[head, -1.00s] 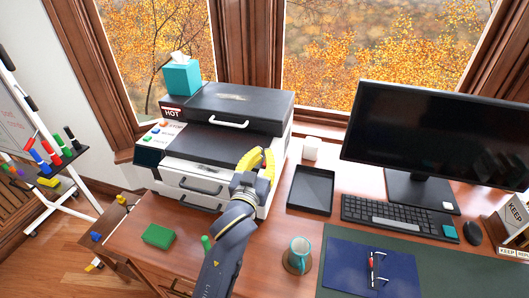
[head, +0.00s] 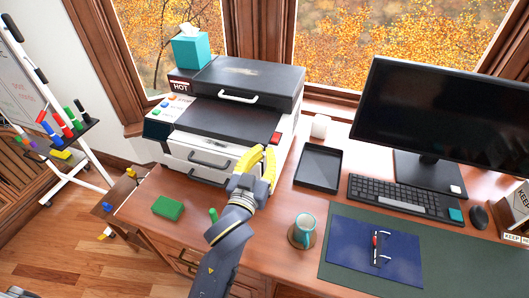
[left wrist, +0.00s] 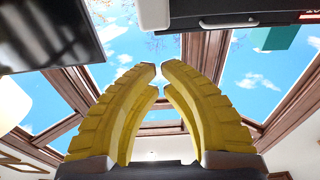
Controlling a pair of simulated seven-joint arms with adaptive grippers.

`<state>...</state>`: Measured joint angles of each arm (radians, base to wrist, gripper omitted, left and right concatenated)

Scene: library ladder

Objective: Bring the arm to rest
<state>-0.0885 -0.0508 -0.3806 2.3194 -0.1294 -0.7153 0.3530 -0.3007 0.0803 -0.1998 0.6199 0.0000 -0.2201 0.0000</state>
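My left gripper (head: 259,163) stands in front of the right side of the printer in the head view, its yellow fingers pointing up and away. In the left wrist view its two fingertips (left wrist: 159,68) lean together and almost meet. Nothing is between them, and the windows and ceiling show behind. My left arm (head: 225,238) rises over the front edge of the desk. Whether the gripper touches the printer is hard to tell, but it appears apart. My right gripper is in neither view.
The printer (head: 247,78) stands behind my gripper. A black tray (head: 319,167), a teal mug (head: 305,227) and a blue folder (head: 345,245) lie to its right. A green block (head: 168,208) is to its left. A monitor (head: 440,115) fills the right.

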